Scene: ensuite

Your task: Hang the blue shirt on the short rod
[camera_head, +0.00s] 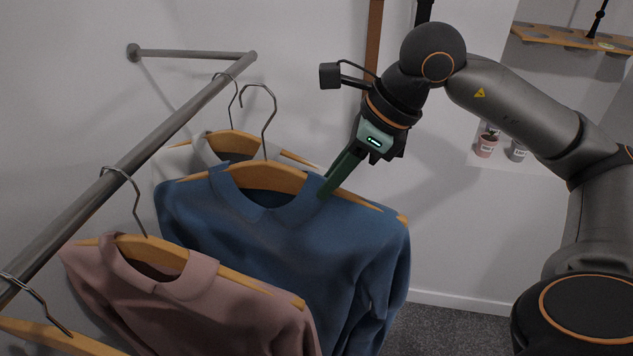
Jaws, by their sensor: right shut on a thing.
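The blue shirt (290,235) hangs on a wooden hanger (265,177) with a wire hook (271,108). My right gripper (326,190) reaches down from the upper right and is shut on the shirt and hanger near the right side of the collar. The hook's top shows just below and right of the rail's corner, apart from the bar in the picture. The short rod (195,54) runs from a round wall mount at the upper left to that corner. My left gripper is not in view.
A longer rod (150,152) runs from the corner toward the lower left. A pink shirt (190,290) hangs on it in front of the blue one. A pale shirt (207,152) hangs behind. Another hanger (60,337) is at lower left. A wooden shelf (570,38) is at upper right.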

